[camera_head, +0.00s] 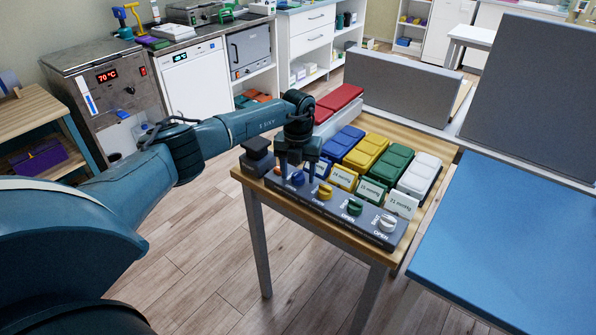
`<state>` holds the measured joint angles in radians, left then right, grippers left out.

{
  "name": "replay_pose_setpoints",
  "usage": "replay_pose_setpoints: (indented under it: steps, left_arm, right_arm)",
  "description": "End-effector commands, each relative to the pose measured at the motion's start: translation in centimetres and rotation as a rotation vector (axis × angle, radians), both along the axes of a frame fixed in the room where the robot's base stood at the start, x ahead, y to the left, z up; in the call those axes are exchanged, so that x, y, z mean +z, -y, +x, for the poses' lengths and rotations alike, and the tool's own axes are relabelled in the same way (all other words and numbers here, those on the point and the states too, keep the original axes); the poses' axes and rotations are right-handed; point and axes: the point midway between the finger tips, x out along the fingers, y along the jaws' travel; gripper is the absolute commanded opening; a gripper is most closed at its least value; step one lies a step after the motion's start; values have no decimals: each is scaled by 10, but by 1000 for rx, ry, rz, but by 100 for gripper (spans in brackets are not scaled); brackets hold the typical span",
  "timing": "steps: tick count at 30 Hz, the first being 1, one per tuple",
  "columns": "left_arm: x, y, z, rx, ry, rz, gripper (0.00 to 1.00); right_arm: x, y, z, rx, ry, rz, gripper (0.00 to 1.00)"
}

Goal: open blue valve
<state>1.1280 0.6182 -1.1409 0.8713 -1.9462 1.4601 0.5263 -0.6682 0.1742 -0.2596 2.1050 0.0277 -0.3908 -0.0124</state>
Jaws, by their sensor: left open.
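The valve panel (335,212) is a dark strip along the front edge of a wooden table, with several coloured knobs in a row and OPEN marks. The blue valve (298,179) is the knob nearest its left end. To its right are a yellow valve (325,191), a green valve (354,207) and a white valve (387,222). My left gripper (297,172) points down over the blue valve with its fingers open, one on each side of it. The fingers hide part of the knob, and I cannot tell whether they touch it. My right gripper is not in view.
Behind the panel lie blue (342,144), yellow (366,152), green (391,163) and white (419,176) segmented pads with mmHg cards in front. A dark block (257,158) stands at the table's left corner. Grey partitions and a blue couch (510,240) are at right.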

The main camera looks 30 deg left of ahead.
Motion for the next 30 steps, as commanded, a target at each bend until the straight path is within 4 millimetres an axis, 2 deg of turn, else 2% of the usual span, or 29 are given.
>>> replay_pose_setpoints:
  steps: [6, 10, 24, 30]
  left_arm:
    - [1, 0, 0, -1, 0, 0, 55]
    - [12, -1, 1, 0, 3, 0, 55]
    - [108, 0, 0, 0, 3, 0, 55]
    - [128, 0, 0, 0, 1, 0, 55]
  right_arm:
    - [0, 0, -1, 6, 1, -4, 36]
    - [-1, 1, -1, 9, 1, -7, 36]
    - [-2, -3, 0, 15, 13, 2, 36]
    - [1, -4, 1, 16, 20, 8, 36]
